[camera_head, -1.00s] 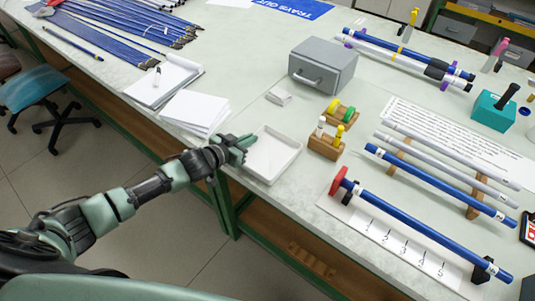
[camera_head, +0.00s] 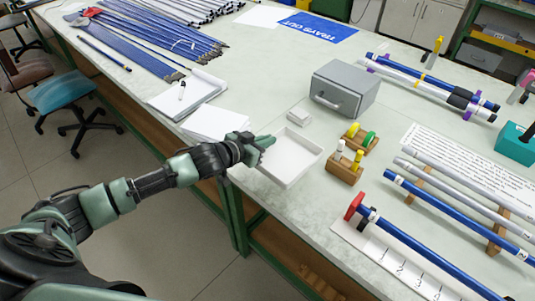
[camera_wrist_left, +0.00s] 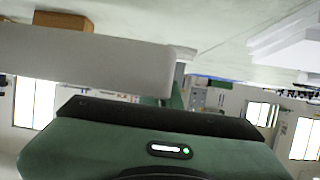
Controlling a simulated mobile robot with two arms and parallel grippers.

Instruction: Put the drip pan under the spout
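A shallow white rectangular tray, which looks like the drip pan (camera_head: 291,157), is near the front edge of the table in the head view. My left gripper (camera_head: 262,147) is at its left rim and appears shut on it; the fingertips partly cover that rim. In the left wrist view, the pan's pale wall (camera_wrist_left: 85,62) stands large right in front of the gripper's green body. I cannot clearly tell whether the pan is just off the table. I cannot make out a spout. My right gripper is not in view.
A small white block (camera_head: 299,117) is close behind the pan. A grey drawer box (camera_head: 346,86) stands farther back. A wooden holder with pegs (camera_head: 345,168) is to the right. Papers (camera_head: 216,122) lie to the left. Rods on racks (camera_head: 450,205) fill the right side.

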